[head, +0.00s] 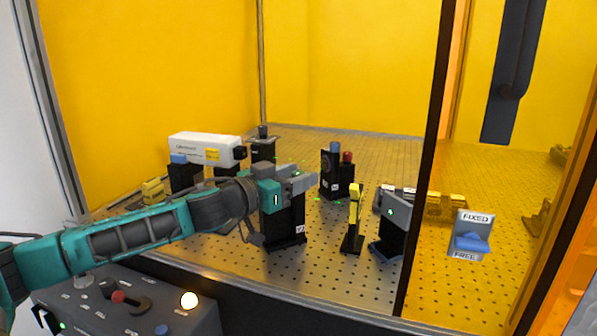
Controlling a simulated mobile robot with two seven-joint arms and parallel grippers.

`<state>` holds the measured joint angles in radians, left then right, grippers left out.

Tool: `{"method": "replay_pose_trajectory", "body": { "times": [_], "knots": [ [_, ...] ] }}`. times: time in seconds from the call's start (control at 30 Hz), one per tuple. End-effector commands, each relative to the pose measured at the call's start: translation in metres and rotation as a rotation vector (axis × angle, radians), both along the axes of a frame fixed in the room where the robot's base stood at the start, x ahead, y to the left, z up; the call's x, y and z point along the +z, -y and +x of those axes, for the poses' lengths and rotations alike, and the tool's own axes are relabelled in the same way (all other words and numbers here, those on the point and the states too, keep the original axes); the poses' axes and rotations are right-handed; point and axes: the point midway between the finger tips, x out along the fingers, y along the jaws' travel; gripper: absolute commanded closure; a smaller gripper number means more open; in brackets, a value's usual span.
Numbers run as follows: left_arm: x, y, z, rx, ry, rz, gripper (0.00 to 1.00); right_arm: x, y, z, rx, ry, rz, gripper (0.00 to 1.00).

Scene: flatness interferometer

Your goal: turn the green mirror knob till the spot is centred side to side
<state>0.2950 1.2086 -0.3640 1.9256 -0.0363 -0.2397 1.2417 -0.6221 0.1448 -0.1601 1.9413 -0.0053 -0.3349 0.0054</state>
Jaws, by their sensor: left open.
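My left gripper (300,181) reaches in from the left and is open, with its grey fingers over the top of a black mirror mount (285,222). The gripper covers the top of this mount. I cannot make out a green knob; it may be hidden behind the fingers, and contact cannot be told. A small grey screen (399,207) on a black stand to the right shows a green spot near its left side. The spot is too small to judge its exact offset. My right gripper is out of view.
Another black mount (337,177) with blue and red knobs stands behind. A white laser box (203,149) is at the back left. A yellow post (354,218) stands close right of the gripper. A dark frame post (430,160) and a FIXED/FREE switch (470,241) are farther right.

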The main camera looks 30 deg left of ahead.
Motion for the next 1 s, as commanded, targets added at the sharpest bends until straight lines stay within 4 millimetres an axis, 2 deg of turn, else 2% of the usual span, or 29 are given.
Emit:
{"method": "replay_pose_trajectory", "body": {
  "times": [0.47,1.0],
  "knots": [
    [0.0000,0.0027,0.0069,-0.002,0.000,0.002,0.47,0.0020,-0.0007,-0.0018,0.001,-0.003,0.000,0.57],
    [0.0001,0.0027,0.0067,-0.002,-0.001,0.002,0.96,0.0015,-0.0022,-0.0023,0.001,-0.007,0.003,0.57]
  ]
}}
